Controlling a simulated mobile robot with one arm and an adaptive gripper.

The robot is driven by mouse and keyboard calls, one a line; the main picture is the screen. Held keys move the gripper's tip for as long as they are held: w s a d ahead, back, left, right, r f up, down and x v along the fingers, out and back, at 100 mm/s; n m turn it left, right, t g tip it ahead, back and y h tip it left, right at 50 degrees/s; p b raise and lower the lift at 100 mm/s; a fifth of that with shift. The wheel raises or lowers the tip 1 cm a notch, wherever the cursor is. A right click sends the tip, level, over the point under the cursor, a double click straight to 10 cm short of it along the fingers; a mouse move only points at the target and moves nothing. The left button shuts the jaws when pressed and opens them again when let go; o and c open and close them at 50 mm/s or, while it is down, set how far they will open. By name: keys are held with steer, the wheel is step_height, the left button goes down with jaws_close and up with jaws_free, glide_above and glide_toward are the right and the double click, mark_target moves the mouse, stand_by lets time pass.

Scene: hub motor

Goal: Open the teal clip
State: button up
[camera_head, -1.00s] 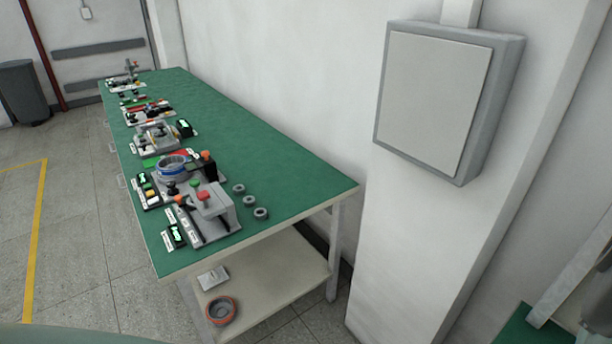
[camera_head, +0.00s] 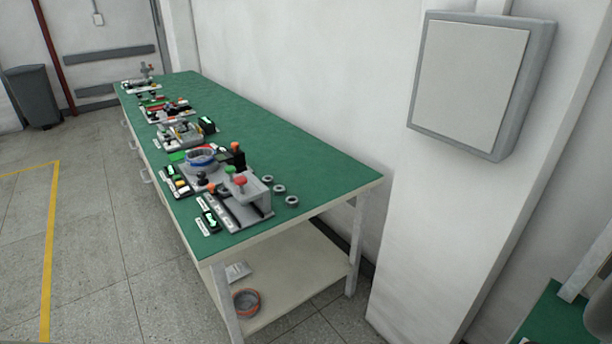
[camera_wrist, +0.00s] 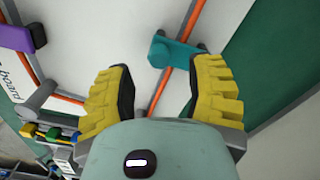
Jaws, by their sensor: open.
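The teal clip (camera_wrist: 174,52) shows in the wrist view, on an orange cable (camera_wrist: 162,88) that runs over a white board (camera_wrist: 95,60). My gripper (camera_wrist: 160,85) is open, with its yellow ridged fingers apart. The clip lies beyond the gap between the fingers, nearer the right finger; I cannot tell whether they touch. Whether the clip itself is open or shut is unclear. The head view shows neither the clip nor the gripper clearly.
A purple clip (camera_wrist: 22,36) sits left on the board, near grey holders. In the head view, a long green-topped bench (camera_head: 310,165) carries several fixtures, with grey rings (camera_head: 280,189) near its end. A grey wall box (camera_head: 470,80) hangs at right.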

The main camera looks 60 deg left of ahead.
step_height(320, 180, up, 12)
steer(key=p, duration=0.4)
steer(key=w+d+n+t+h, duration=0.1)
steer(key=w+d+t+h, duration=0.2)
steer(key=d, duration=0.4)
steer(key=w+d+n+t+h, duration=0.1)
steer(key=w+d+h, duration=0.2)
steer(key=w+d, duration=0.3)
steer(key=w+a+r+n+t+h, duration=0.1)
steer(key=w+r+n+t, duration=0.4)
steer(key=w+t, duration=0.4)
steer(key=w+a+r+n+t+y, duration=0.1)
steer(key=a+n+t+y, duration=0.25)
steer(key=a, duration=0.45)
steer(key=w+a+r+n+t+y, duration=0.1)
steer(key=a+r+n+t+y, duration=0.2)
steer(key=a, duration=0.6)
steer(key=s+a+r+n+t+y, duration=0.2)
steer(key=s+a+r+t+y, duration=0.1)
steer(key=s+a, duration=0.3)
steer(key=s+a+r+n+t+y, duration=0.2)
steer(key=s+a+r+t+y, duration=0.1)
steer(key=s+a, duration=0.3)
steer(key=shift+s+a+r+y, duration=0.35)
steer(key=shift+s+y, duration=0.3)
steer(key=shift+s, duration=0.6)
steer(key=shift+n, duration=0.25)
